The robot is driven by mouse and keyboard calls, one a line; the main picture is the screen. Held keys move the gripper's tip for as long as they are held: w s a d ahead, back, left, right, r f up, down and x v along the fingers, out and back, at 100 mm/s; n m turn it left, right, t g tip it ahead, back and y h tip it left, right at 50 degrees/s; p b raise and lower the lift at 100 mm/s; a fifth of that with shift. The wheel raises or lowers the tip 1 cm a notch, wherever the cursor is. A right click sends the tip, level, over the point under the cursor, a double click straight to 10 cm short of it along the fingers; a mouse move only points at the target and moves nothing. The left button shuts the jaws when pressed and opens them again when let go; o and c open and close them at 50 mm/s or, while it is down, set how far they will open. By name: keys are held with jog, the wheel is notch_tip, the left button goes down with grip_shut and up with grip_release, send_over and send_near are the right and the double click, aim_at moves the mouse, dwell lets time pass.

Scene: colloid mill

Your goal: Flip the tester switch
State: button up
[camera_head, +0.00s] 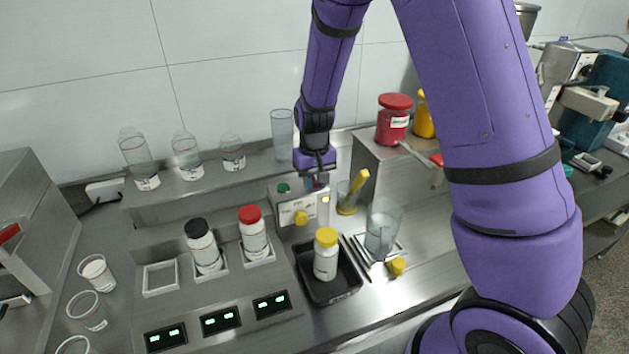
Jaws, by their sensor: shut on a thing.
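The fingers are on a small part there, which looks like the tester switch. The gripper hides most of the switch, so its position cannot be told.
A yellow-capped bottle (325,262) stands in a black tray (338,292) in front. Black-capped (203,247) and red-capped (254,235) bottles stand left. Glass bottles line the shelf behind.

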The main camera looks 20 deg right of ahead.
jog(key=shift+w+r+g, duration=0.15)
jog(key=shift+w+g, duration=0.05)
jog(key=shift+g, duration=0.75)
jog(key=shift+w+r+g, duration=0.15)
jog(key=shift+g, duration=0.8)
jog(key=o, duration=0.9)
jog(key=v, duration=1.1)
